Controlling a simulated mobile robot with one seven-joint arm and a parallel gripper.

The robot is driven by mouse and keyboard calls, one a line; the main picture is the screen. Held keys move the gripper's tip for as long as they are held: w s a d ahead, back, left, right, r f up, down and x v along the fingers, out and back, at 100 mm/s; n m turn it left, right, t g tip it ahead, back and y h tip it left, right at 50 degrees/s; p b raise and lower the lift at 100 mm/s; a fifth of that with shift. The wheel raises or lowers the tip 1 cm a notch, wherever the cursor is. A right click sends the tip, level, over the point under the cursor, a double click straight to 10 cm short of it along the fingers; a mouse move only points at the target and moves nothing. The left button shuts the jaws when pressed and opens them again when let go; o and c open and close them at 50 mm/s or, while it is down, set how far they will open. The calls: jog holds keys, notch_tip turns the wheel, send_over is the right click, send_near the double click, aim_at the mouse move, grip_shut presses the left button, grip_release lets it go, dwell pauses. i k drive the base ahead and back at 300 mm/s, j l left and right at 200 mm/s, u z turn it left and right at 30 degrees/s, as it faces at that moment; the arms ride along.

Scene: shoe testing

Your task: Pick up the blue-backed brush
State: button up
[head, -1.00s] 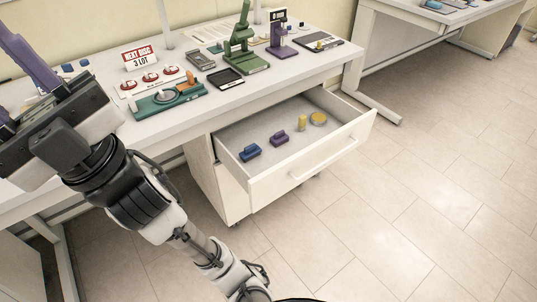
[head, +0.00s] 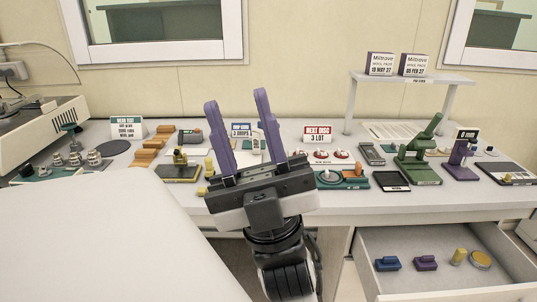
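The blue-backed brush (head: 387,264) lies in the open drawer (head: 372,246), toward its left side, in the head view. A purple-backed brush (head: 426,263) lies just to its right. My gripper (head: 237,118) is raised over the workbench, left of the drawer, with its two purple fingers pointing up and spread apart. Nothing shows between the fingers. The gripper is well apart from the blue-backed brush.
A yellow cylinder (head: 459,256) and a round yellow tin (head: 480,260) also lie in the drawer. The workbench (head: 340,206) above carries a green press (head: 420,150), a purple stand (head: 460,158), signs and several small items. A white surface fills the lower left.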

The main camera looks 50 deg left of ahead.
aim_at(388, 263)
jog(key=u, duration=2.75)
jog(key=z, duration=2.15)
jog(key=k+j+z, duration=0.1)
jog(key=z, duration=0.35)
jog(key=i+j, duration=0.1)
jog(key=i, duration=0.35)
jog(key=z, duration=0.05)
